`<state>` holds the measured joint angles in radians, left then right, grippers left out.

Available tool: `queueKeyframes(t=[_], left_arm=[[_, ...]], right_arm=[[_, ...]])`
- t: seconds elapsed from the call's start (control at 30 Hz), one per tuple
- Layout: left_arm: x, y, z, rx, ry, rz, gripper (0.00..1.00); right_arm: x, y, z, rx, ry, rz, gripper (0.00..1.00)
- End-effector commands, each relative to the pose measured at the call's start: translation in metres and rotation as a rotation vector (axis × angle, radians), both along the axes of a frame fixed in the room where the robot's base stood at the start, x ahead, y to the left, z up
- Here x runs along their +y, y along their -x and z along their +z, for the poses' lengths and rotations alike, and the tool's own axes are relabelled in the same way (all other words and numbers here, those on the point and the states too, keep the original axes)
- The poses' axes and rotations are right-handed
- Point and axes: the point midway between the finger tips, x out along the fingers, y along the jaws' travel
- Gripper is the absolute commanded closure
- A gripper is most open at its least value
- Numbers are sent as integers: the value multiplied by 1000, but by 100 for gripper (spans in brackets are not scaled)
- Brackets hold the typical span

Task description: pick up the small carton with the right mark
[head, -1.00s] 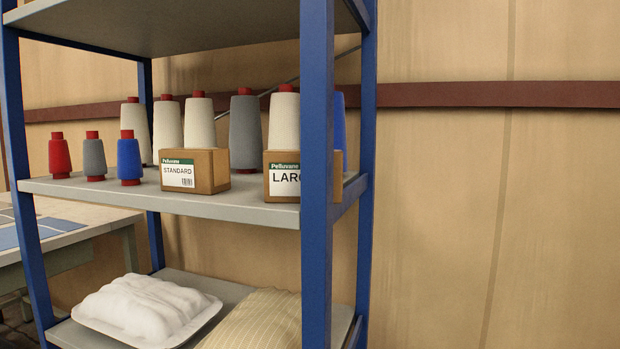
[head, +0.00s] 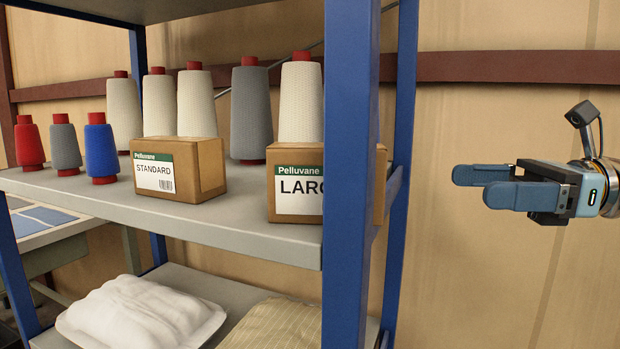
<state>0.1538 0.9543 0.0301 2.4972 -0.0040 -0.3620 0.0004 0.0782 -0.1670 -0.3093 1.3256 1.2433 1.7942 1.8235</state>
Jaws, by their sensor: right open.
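Two small brown cartons stand on the middle shelf. One carton (head: 213,168) has a white label with a green Pelluvane band and the word STANDARD. The other carton (head: 297,155) stands to its right, with a label that starts LARG; the blue shelf post hides the rest of the word and part of that carton. My right gripper (head: 484,185) is at the right, outside the shelf and to the right of both cartons. Its blue fingers point left, apart and with nothing between them. My left gripper is not in view.
Several thread cones (head: 197,101) stand behind the cartons, and small red, grey and blue spools (head: 101,150) stand left of them. The blue post (head: 350,170) is between my right gripper and the cartons. Pillows (head: 140,312) lie on the lower shelf (head: 195,283).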

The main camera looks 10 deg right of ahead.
Motion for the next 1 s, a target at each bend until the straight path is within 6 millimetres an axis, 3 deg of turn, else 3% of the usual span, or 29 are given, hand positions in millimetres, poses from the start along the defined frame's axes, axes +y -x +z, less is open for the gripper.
queueKeyframes(t=[0.3, 0.57, 0.8, 1.0], left_arm=[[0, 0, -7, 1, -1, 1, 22], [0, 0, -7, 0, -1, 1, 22], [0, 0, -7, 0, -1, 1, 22], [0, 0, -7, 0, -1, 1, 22]], right_arm=[[61, -15, 0, 2, 0, 7, 13], [85, -23, 0, 2, 0, 6, 13], [120, -35, 0, 2, 1, 5, 13], [126, -37, 0, 1, 1, 3, 13]])
